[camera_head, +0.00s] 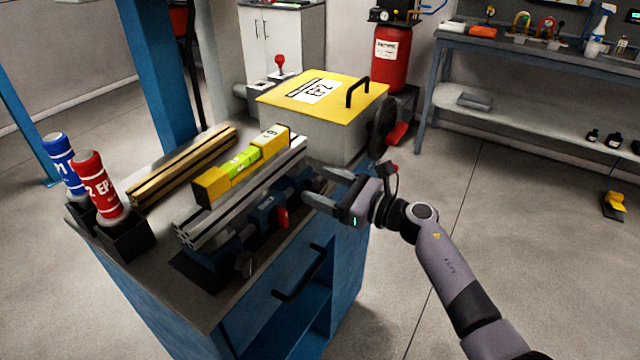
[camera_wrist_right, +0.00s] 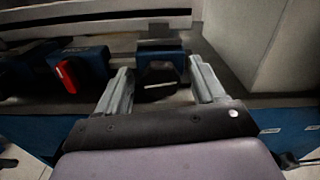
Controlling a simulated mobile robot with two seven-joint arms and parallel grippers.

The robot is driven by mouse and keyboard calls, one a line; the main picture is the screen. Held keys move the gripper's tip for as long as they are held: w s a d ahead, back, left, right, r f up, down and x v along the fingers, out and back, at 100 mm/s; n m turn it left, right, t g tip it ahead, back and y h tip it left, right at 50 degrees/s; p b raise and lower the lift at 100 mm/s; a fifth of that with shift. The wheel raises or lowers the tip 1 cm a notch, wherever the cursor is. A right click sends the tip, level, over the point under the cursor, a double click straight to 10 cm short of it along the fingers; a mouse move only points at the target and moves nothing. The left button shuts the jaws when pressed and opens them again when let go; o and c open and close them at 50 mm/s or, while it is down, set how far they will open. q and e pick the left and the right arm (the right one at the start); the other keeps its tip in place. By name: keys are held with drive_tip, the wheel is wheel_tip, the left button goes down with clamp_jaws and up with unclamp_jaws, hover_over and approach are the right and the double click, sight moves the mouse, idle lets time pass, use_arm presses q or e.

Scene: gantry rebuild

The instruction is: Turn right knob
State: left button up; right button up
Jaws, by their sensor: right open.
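My right gripper (camera_head: 314,187) is open beside the right end of a vise-like fixture on the blue workbench. In the right wrist view, its two fingers (camera_wrist_right: 160,75) stand either side of a blue block (camera_wrist_right: 170,58) with a dark front, with nothing clamped between them. A red knob or handle (camera_head: 281,217) sits on the fixture's front, left of the gripper; it also shows on another blue block in the wrist view (camera_wrist_right: 66,76). I cannot make out a red knob on the right block. My left gripper is not in view.
Silver rails (camera_head: 205,228) carry a yellow level (camera_head: 240,167). A brass-coloured rail (camera_head: 182,166) lies behind. Red (camera_head: 98,183) and blue (camera_head: 62,160) bottles stand at left. A yellow-lidded box (camera_head: 335,125) stands close behind the gripper.

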drive_tip(key=shift+w+a, duration=0.3)
drive_tip(key=shift+a, duration=0.2)
drive_tip(key=c, duration=1)
drive_tip(key=shift+m, duration=2.1)
drive_tip(key=o, duration=1)
drive_tip(key=shift+d, duration=0.15)
